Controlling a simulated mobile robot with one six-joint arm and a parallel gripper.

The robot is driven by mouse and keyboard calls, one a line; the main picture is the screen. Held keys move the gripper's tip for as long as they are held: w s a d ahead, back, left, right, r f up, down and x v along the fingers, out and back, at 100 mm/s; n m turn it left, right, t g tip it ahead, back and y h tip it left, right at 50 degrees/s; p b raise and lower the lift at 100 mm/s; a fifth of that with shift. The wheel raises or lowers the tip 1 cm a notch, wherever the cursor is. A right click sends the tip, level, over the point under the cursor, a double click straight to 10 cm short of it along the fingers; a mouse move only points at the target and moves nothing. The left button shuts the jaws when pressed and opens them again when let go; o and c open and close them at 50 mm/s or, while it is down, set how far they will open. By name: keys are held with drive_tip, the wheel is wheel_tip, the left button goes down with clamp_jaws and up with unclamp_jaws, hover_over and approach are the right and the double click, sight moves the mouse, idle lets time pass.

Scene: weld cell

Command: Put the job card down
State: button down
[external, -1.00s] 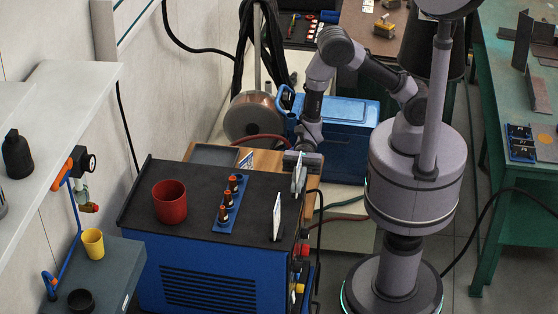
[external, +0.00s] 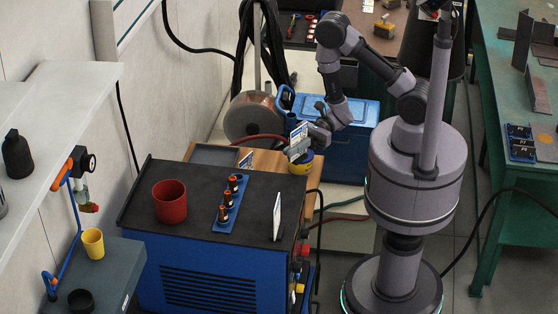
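A small white and blue card, which looks like the job card (external: 299,132), is at my gripper (external: 299,148). My gripper appears shut on its lower part and holds it tilted, in the air behind the right rear corner of the blue welding machine. The fingers are small in the view, so the exact grip is hard to see. A yellow item (external: 300,168) with a dark blue top shows just below the gripper; I cannot tell whether they touch.
The welding machine's black top (external: 180,233) carries a red cup (external: 170,201), a blue holder (external: 228,206) with several nozzles and a white upright plate (external: 277,216). Behind it, a wooden top (external: 262,162) bears a grey tray (external: 215,154) and another small card (external: 246,160). A blue toolbox (external: 350,135) stands behind.

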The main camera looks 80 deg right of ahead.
drive_tip(key=w+d+f+m+t+h, duration=0.25)
drive_tip(key=w+d, duration=0.25)
drive_tip(key=d, duration=0.3)
drive_tip(key=w+d+f+m+t+h, duration=0.25)
drive_tip(key=w+d+t, duration=0.2)
drive_tip(key=d, duration=0.35)
drive_tip(key=w+d+f+n+g+y, duration=0.2)
drive_tip(key=w+d+f+g, duration=0.15)
drive_tip(key=w, duration=0.75)
drive_tip(key=f+b, duration=0.1)
drive_tip(key=f, duration=0.2)
drive_tip(key=f+b, duration=0.2)
drive_tip(key=f, duration=0.2)
drive_tip(key=f+b, duration=0.1)
drive_tip(key=f, duration=0.3)
drive_tip(key=shift+w+d, duration=0.3)
drive_tip(key=shift+w, duration=0.05)
drive_tip(key=shift+f+b, duration=0.2)
drive_tip(key=shift+b, duration=0.2)
drive_tip(key=c, duration=1.6)
unclamp_jaws()
drive_tip(key=shift+r, duration=0.1)
drive_tip(key=shift+c, duration=0.2)
